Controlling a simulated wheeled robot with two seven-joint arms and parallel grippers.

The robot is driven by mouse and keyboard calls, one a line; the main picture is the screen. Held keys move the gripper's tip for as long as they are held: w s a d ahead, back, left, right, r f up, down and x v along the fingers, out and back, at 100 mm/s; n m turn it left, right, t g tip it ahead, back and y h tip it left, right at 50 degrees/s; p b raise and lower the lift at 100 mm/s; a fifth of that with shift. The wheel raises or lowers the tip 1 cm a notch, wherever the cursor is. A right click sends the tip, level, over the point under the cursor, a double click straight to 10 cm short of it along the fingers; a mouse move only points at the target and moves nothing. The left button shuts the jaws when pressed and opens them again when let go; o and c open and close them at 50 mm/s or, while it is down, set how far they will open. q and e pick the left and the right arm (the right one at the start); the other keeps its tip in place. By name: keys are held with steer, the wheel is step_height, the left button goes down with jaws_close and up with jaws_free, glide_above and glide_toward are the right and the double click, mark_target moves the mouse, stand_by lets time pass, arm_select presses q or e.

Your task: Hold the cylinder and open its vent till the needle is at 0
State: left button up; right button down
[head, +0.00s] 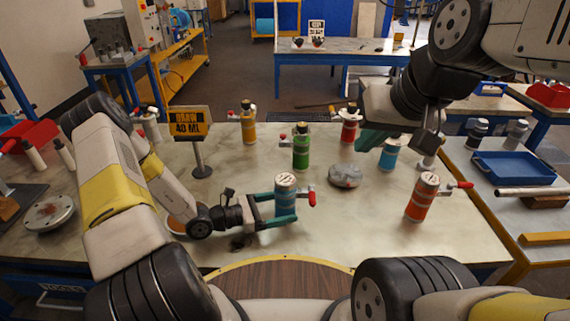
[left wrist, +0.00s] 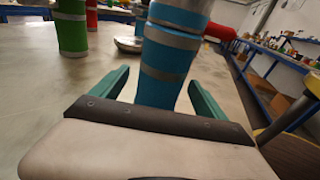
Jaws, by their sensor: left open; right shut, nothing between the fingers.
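A blue cylinder (head: 286,194) with grey bands stands upright on the near middle of the table. Its pale round top has dark marks, too small to read for a needle. A red-ended handle (head: 312,198) sticks out on its right. My left gripper (head: 291,207) is open, its teal fingers on either side of this cylinder. In the left wrist view the cylinder (left wrist: 163,75) stands between the fingers, with gaps beside it; its top is out of frame. My right gripper (head: 372,139) is shut and empty, raised above the table's right half, partly hidden by its own arm.
Green (head: 301,151), yellow (head: 248,125), red (head: 349,126), light-blue (head: 389,155) and orange (head: 421,199) cylinders stand around. A grey disc (head: 345,176) lies right of centre. A "DRAW 40 ML" sign (head: 190,124) stands at left. A blue tray (head: 512,167) is on the right bench.

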arm_select(q)
steer(key=shift+a, duration=0.1)
steer(key=v, duration=1.1)
steer(key=shift+s+a, duration=0.1)
steer(key=shift+a, duration=0.15)
steer(key=shift+a+r, duration=0.1)
steer(key=shift+r, duration=0.2)
steer(key=s+r+m+y, duration=0.4)
steer(key=r+m, duration=0.3)
steer(key=r, duration=0.3)
steer(key=s+a+r+m+y, duration=0.1)
steer(key=s+r+m+y, duration=0.3)
steer(key=r+m, duration=0.4)
steer(key=s+a+r+m+y, duration=0.1)
steer(key=s+r+m+y, duration=0.3)
steer(key=r, duration=1)
steer(key=m+y, duration=0.1)
steer(key=m, duration=0.2)
steer(key=shift+s+r+m+y, duration=0.25)
steer(key=shift+s+m+y, duration=0.05)
steer(key=shift+s, duration=0.1)
